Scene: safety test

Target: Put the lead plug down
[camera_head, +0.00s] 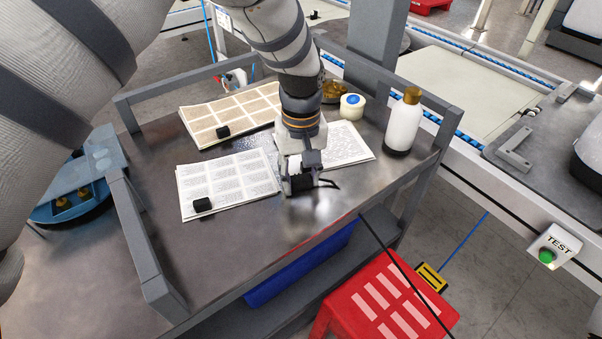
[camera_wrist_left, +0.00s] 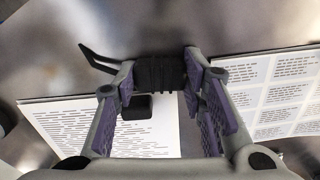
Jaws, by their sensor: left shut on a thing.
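My left gripper (camera_head: 301,186) reaches down over the metal cart top (camera_head: 250,225), near its front edge. It is shut on the black lead plug (camera_wrist_left: 159,73), which is gripped between the two fingertips in the left wrist view. A short black lead (camera_wrist_left: 98,60) sticks out from one side of the plug. In the head view the plug is mostly hidden by the gripper and sits low, close to the cart top; I cannot tell whether it touches. My right gripper is not in view.
Printed sheets (camera_head: 228,184) lie left of and behind the gripper, with black blocks (camera_head: 202,205) on them. A white bottle (camera_head: 403,124) and a tape roll (camera_head: 352,105) stand at the right. Grey rails (camera_head: 140,240) edge the cart. A red stool (camera_head: 385,300) stands below.

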